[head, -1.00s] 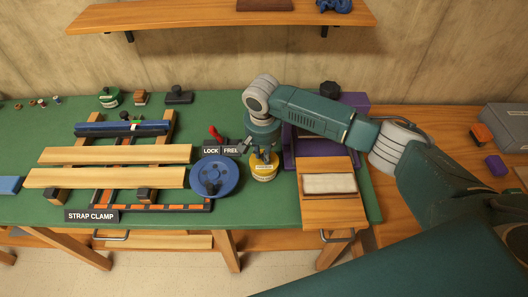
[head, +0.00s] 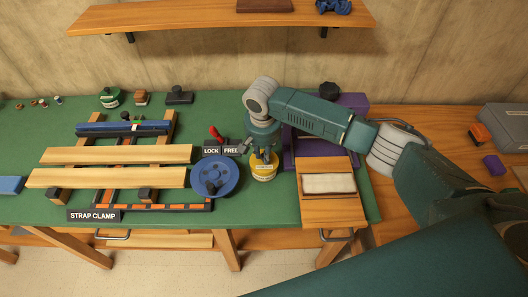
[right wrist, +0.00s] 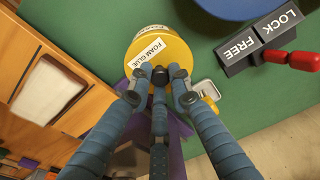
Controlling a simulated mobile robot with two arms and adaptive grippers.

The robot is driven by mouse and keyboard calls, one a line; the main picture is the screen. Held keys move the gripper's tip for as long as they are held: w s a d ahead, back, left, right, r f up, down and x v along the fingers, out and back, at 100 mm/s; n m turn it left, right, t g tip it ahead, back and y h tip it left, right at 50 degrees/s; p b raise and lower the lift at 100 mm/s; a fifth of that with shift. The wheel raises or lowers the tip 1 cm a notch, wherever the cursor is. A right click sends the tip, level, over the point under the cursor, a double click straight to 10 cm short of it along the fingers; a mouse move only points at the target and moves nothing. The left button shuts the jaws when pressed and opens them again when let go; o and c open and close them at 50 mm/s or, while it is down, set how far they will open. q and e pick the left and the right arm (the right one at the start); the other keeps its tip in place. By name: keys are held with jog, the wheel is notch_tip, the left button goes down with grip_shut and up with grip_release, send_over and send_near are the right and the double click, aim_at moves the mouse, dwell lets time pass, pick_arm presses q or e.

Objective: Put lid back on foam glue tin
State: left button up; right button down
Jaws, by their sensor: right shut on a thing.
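The foam glue tin (head: 263,173) is a small yellow tin with a white label band, upright on the green bench top just right of a blue wheel. My right gripper (head: 265,156) points down directly over it. In the right wrist view the yellow lid (right wrist: 178,52) carries a "FOAM GLUE" label, and my right fingertips (right wrist: 160,75) are closed on its small dark knob. The lid lines up over the tin, but I cannot tell whether it is seated or slightly above. The tin's body is mostly hidden there. My left gripper is not in view.
The blue wheel (head: 214,177) and the LOCK/FREE sign (head: 221,147) with its red lever stand close on the left. A wooden board with a pale pad (head: 328,183) and a purple fixture (head: 303,153) stand close on the right. Wooden strips (head: 110,178) lie farther left.

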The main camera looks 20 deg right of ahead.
jog(key=c, duration=1.5)
grip_release()
jog(key=shift+o, duration=0.5)
jog(key=o, duration=0.4)
jog(key=shift+r+p, duration=3.55)
jog(key=shift+p, duration=0.65)
